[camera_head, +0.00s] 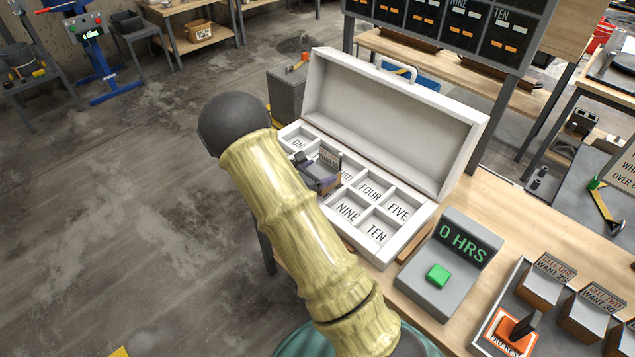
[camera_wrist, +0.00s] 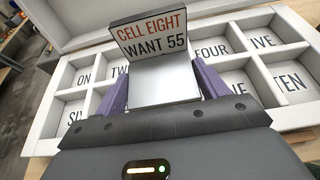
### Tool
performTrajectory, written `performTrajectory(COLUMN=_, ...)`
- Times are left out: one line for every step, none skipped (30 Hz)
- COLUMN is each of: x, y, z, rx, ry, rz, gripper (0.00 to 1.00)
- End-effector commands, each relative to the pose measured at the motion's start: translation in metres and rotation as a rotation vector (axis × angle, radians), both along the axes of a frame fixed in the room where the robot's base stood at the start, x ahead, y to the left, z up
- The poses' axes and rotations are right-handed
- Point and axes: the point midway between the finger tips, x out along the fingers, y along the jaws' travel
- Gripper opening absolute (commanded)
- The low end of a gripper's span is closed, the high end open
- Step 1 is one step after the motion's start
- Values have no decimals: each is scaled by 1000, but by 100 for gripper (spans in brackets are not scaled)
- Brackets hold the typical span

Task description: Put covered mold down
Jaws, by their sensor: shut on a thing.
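The covered mold (camera_wrist: 165,88) has a pale flat top and an upright tag (camera_wrist: 152,40) reading "CELL EIGHT WANT 55". My gripper (camera_wrist: 163,86) is shut on it, with a purple finger on each side. The white case (camera_head: 390,262) stands open on the bench, its cells labelled with number words. In the head view my gripper (camera_head: 318,180) is over the left-middle of the case, partly hidden by my arm. In the wrist view the mold covers cells between TWO and FOUR and between SIX and NINE. I cannot tell whether its base is inside a cell.
The case's raised lid (camera_head: 385,120) stands behind the cells. A grey box with a green button (camera_head: 438,275) and a "0 HRS" display (camera_head: 464,241) is to the right. Tagged blocks (camera_head: 545,285) and an orange-fronted block (camera_head: 508,335) stand at the lower right. The visible cells hold only labels.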

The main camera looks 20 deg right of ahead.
Motion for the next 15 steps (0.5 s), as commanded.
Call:
performTrajectory(x=0, y=0, z=1, rx=-2, ry=-2, rz=0, gripper=29)
performTrajectory(x=0, y=0, z=0, rx=-2, ry=-2, rz=0, gripper=29)
performTrajectory(x=0, y=0, z=-2, rx=-1, ry=-2, rz=0, gripper=29)
performTrajectory(x=0, y=0, z=-4, rx=-2, ry=0, rz=-1, gripper=29)
performTrajectory(x=0, y=0, z=-7, rx=-2, ry=0, rz=-1, gripper=29)
performTrajectory(x=0, y=-1, z=-12, rx=-2, ry=1, rz=-1, gripper=29)
performTrajectory(x=0, y=-1, z=-17, rx=-2, ry=2, rz=-1, gripper=29)
performTrajectory(x=0, y=-1, z=-21, rx=-2, ry=2, rz=-2, gripper=29)
performTrajectory(x=0, y=-1, z=-27, rx=-2, ry=2, rz=-2, gripper=29)
performTrajectory(x=0, y=-2, z=-30, rx=-2, ry=2, rz=-2, gripper=29)
performTrajectory(x=0, y=-2, z=-34, rx=-2, ry=1, rz=-4, gripper=29)
performTrajectory(x=0, y=-3, z=-37, rx=-2, ry=1, rz=-4, gripper=29)
performTrajectory(x=0, y=-2, z=-39, rx=-2, ry=0, rz=-4, gripper=29)
performTrajectory(x=0, y=-2, z=-40, rx=-2, ry=-1, rz=-4, gripper=29)
performTrajectory(x=0, y=-1, z=-40, rx=-1, ry=-2, rz=-2, gripper=29)
